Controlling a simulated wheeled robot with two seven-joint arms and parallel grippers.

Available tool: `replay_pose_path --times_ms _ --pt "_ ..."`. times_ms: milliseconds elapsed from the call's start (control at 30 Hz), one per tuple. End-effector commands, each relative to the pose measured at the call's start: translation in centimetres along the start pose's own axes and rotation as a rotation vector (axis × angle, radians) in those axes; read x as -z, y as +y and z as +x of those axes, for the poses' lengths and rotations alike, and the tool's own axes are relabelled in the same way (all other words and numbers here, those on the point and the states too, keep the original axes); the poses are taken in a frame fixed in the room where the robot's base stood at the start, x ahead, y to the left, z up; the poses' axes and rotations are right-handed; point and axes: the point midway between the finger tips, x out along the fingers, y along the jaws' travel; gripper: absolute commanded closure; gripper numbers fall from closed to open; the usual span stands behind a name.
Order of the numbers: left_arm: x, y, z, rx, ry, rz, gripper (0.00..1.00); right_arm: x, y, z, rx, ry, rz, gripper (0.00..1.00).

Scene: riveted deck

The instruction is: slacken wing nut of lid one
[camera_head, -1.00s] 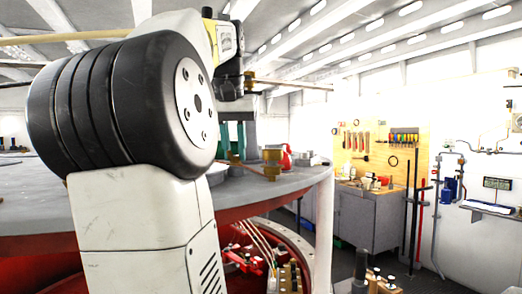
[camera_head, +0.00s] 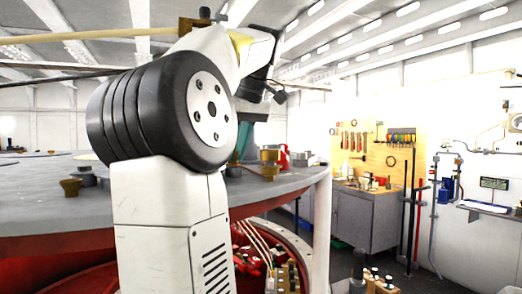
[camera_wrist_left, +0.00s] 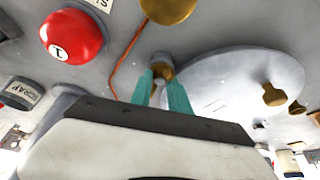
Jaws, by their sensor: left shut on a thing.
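My left gripper (camera_wrist_left: 166,88) shows two teal fingers in the left wrist view. They are shut on a small brass wing nut (camera_wrist_left: 161,63) at the near left edge of a round grey lid (camera_wrist_left: 225,72). The fingers hide part of the wing nut. In the head view my left gripper (camera_head: 246,140) shows only as teal fingers low over the deck, right of my bulky arm, which hides the wing nut it holds. My right gripper is in neither view.
A red ball marked 1 (camera_wrist_left: 72,36) stands left of the fingers. Another brass knob (camera_wrist_left: 274,95) sits on the lid's far side. Brass fittings stand on the round deck (camera_head: 50,215), at left (camera_head: 70,187) and right (camera_head: 270,157). A tool board (camera_head: 375,150) hangs behind.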

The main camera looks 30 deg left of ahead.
Motion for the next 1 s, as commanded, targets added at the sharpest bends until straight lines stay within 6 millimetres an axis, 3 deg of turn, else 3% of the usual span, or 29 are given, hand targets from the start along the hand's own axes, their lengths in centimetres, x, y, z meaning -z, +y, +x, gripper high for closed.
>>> replay_pose_path --times_ms 400,900,933,1000 --pt "-0.19 0.18 0.33 0.072 -0.009 -0.145 1.0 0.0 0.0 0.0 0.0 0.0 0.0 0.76" --pt "-0.18 0.16 0.33 0.078 -0.009 -0.161 1.0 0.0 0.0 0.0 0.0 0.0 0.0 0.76" --pt "-0.18 0.16 0.33 0.078 -0.009 -0.161 0.74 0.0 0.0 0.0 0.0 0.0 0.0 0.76" --pt "-0.16 0.16 0.31 0.077 -0.008 -0.161 0.61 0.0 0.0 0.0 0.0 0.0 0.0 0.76"
